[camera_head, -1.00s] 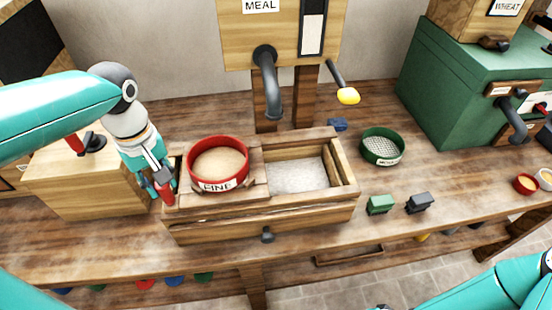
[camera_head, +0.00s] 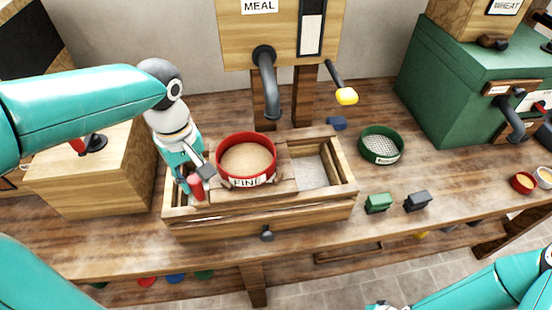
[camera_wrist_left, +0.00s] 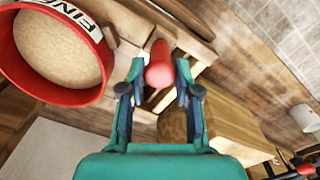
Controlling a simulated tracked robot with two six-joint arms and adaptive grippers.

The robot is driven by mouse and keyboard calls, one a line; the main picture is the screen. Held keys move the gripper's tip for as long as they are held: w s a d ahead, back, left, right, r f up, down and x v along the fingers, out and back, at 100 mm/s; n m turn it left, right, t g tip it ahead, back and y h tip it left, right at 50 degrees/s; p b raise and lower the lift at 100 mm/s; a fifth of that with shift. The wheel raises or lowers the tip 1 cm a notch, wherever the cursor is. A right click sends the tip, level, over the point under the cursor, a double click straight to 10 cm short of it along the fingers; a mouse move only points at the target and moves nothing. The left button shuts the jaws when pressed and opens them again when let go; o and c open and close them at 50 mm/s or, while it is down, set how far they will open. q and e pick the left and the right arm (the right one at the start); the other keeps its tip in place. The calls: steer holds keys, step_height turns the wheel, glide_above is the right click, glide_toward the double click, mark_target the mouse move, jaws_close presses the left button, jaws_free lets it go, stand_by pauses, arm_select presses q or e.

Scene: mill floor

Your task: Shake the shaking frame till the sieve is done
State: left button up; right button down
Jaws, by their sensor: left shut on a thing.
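The red sieve (camera_head: 246,143) labelled FINE holds tan meal and sits on the wooden shaking frame (camera_head: 281,186), over the wooden box (camera_head: 235,224). Pale flour shows in the box to the right of the frame. My left gripper (camera_head: 194,186) is shut on the red handle (camera_wrist_left: 159,66) at the frame's left end. The sieve (camera_wrist_left: 62,97) also shows in the left wrist view, at the left. My right arm shows at the lower right of the head view, but its gripper's fingers cannot be made out.
A green sieve (camera_head: 381,145) stands right of the box. A green block (camera_head: 377,203) and a grey block (camera_head: 417,202) lie at the table's front. The MEAL spout (camera_head: 268,84) hangs behind the box. A wooden block (camera_head: 90,177) stands left.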

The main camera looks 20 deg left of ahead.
arm_select(q)
steer(key=s+a, duration=0.4)
steer(key=a, duration=0.3)
steer(key=shift+s+a+b, duration=0.25)
steer(key=shift+a+b, duration=0.1)
steer(key=shift+b, duration=0.05)
steer(key=shift+s+a, duration=0.45)
steer(key=shift+a, duration=0.25)
steer(key=o, duration=1.1)
steer(key=shift+s+a, duration=0.1)
steer(key=shift+c, duration=0.2)
steer(key=shift+r, duration=0.1)
